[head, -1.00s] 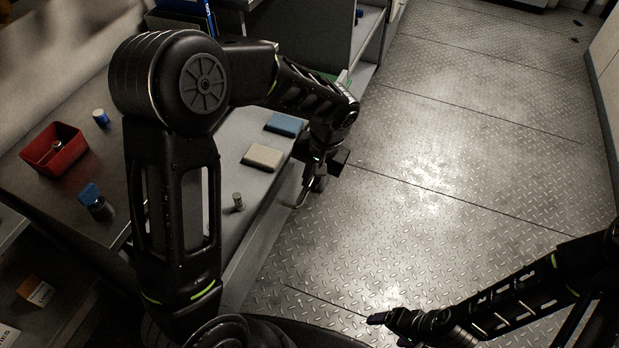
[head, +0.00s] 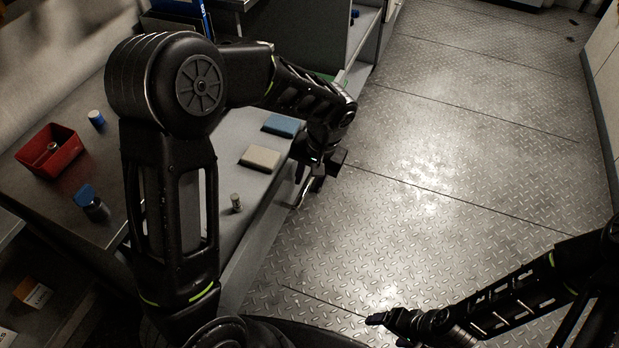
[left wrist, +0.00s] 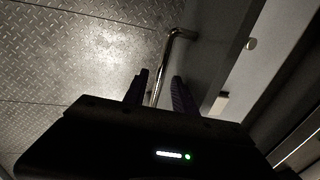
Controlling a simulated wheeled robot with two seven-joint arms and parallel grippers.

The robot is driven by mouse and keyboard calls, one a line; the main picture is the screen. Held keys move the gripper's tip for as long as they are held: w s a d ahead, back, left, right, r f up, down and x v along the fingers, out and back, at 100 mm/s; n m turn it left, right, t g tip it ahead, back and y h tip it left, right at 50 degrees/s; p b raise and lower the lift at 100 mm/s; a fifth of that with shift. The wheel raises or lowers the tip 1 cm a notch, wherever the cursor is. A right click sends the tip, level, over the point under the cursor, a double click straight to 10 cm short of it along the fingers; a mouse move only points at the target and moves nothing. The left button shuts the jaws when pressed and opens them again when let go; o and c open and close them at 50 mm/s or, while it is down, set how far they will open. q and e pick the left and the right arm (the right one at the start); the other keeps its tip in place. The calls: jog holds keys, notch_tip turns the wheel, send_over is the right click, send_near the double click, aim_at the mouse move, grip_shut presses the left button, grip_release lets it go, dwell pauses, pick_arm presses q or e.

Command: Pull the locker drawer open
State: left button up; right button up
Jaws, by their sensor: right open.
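The locker drawer's metal bar handle (head: 297,198) sticks out from the front of the grey bench. My left gripper (head: 314,184) is at this handle, pointing down. In the left wrist view the handle (left wrist: 169,55) runs between the two dark fingers of my left gripper (left wrist: 160,88). The fingers are apart, with a gap visible beside the bar. The drawer front (left wrist: 205,50) lies to the right of the bar. How far the drawer stands out cannot be told. My right gripper (head: 376,320) is open and empty over the floor, far from the handle.
On the bench top are a blue pad (head: 283,125), a beige pad (head: 261,158), a small metal cylinder (head: 236,203), a red bin (head: 50,152) and a blue-capped jar (head: 92,204). The patterned metal floor (head: 450,150) on the right is clear.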

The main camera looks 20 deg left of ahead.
pick_arm(q)
notch_tip(320, 180, up, 8)
jog(key=d, duration=0.1)
jog(key=shift+d+f, duration=0.15)
jog(key=shift+d, duration=0.1)
dwell(0.4)
jog(key=w+d+f+m+t+h, duration=0.2)
jog(key=w+d+f+t+h, duration=0.15)
jog(key=d, duration=0.45)
jog(key=s+d+f+h+p, duration=0.2)
jog(key=s+d+f, duration=0.1)
jog(key=d+f, duration=0.4)
jog(key=s+a+f+n+g+p, duration=0.1)
jog(key=s+f+p, duration=0.1)
jog(key=s+f, duration=0.4)
jog(key=s+a+f+n+g+p, duration=0.1)
jog(key=s+f, duration=0.5)
jog(key=s, duration=0.8)
jog(key=shift+f+n+g+h+p, duration=0.35)
jog(key=shift+n+g+h+p, duration=0.15)
jog(key=shift+n, duration=0.2)
